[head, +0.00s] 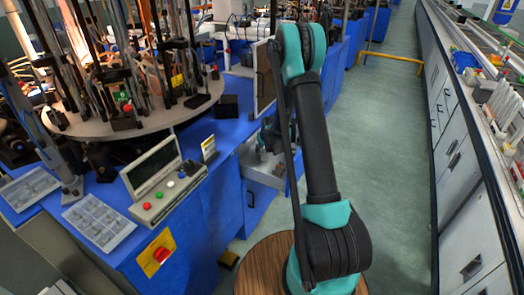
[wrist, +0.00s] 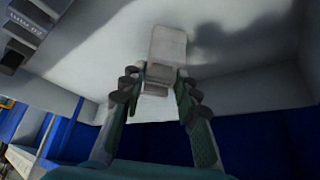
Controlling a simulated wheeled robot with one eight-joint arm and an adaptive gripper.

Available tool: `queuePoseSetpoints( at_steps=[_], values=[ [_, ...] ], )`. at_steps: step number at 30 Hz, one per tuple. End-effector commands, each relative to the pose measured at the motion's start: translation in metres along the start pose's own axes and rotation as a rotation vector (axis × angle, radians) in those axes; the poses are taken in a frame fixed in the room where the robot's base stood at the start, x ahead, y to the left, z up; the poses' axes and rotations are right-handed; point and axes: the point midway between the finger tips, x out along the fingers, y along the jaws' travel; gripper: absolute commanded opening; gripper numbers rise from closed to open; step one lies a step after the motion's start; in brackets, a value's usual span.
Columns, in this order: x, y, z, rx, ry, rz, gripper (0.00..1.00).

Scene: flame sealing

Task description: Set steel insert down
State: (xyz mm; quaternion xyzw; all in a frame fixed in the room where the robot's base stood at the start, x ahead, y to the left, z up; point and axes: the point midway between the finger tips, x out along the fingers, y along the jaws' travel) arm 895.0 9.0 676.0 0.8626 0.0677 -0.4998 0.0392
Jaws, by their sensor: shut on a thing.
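In the wrist view a pale grey block (wrist: 168,48), which I take to be the steel insert, sits between the fingertips of my gripper (wrist: 158,84). The two teal fingers with dark pads are closed on its near end, and the rest of the block juts out beyond them. A pale, flat surface (wrist: 95,62) lies behind the block, with a dark shadow on it to the right. I cannot tell whether the block touches this surface. In the head view my arm stands in front, and neither the gripper nor the insert can be made out clearly.
A dark labelled block (wrist: 28,22) shows at the wrist view's upper left. In the head view, a blue bench (head: 135,245) carries a round machine table (head: 140,122), a control box (head: 165,190) and clear trays (head: 98,222).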

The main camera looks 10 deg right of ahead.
Motion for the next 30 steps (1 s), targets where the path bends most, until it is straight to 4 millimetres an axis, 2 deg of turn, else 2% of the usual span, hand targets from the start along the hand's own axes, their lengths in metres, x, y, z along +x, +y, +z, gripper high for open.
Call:
queuePoseSetpoints(
  at_steps=[2, 6, 16, 17, 21, 30],
  values=[
    [0.007, 0.000, -0.012, 0.000, 0.000, 0.000, 0.00],
    [0.017, 0.000, -0.006, 0.000, 0.000, 0.000, 0.00],
    [0.019, 0.000, -0.005, 0.000, 0.000, 0.000, 0.00],
    [0.019, 0.000, -0.004, 0.000, 0.000, 0.000, 0.32],
    [0.019, 0.000, -0.005, 0.000, 0.000, 0.000, 0.49],
    [0.019, 0.000, -0.005, 0.000, 0.000, 0.000, 0.51]
  ],
)
